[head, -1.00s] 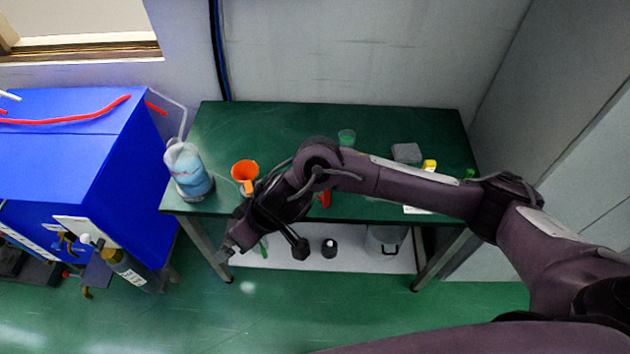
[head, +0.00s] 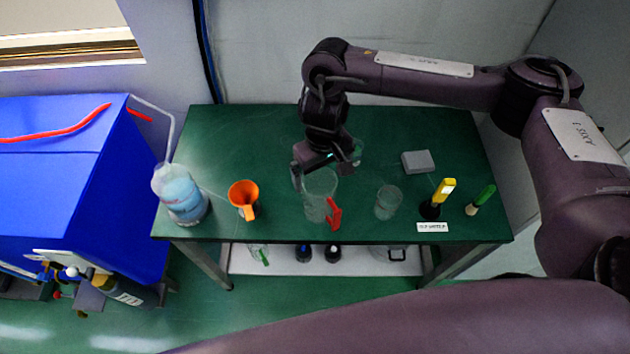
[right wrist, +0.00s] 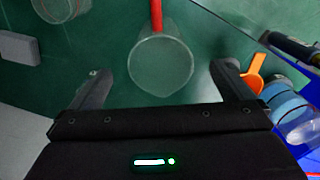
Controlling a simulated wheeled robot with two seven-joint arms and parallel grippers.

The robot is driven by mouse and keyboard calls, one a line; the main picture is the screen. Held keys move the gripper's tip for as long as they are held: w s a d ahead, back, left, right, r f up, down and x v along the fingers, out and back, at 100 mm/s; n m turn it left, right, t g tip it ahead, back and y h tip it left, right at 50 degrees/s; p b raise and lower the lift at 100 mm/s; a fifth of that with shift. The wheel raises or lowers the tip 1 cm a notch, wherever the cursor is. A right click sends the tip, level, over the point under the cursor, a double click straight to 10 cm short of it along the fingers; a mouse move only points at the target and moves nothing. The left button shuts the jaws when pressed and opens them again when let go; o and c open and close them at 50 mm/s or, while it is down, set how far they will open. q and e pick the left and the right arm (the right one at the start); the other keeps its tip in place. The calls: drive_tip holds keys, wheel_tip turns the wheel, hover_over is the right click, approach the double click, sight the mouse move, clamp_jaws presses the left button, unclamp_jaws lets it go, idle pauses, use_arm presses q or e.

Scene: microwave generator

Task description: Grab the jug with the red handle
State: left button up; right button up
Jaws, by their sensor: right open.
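The clear jug (head: 318,196) with a red handle (head: 334,214) stands upright on the green table, its handle toward the table's front edge. In the right wrist view the jug (right wrist: 161,66) lies between and ahead of my fingers, with its red handle (right wrist: 156,16) at the top. My right gripper (head: 326,168) is just behind and above the jug in the head view. In the right wrist view my right gripper (right wrist: 162,82) is open, a finger on each side, and holds nothing. Whether a finger touches the jug I cannot tell. My left gripper is not in view.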

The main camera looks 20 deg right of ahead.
sight(324, 204)
wheel_tip(324, 204, down, 8)
drive_tip(key=b, duration=0.1)
drive_tip(key=shift+s+r, duration=0.15)
drive_tip(key=shift+r, duration=0.1)
drive_tip(key=c, duration=1.4)
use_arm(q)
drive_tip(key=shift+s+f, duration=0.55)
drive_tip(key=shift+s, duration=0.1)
use_arm(e)
drive_tip(key=shift+o, duration=0.2)
drive_tip(key=shift+r, duration=0.15)
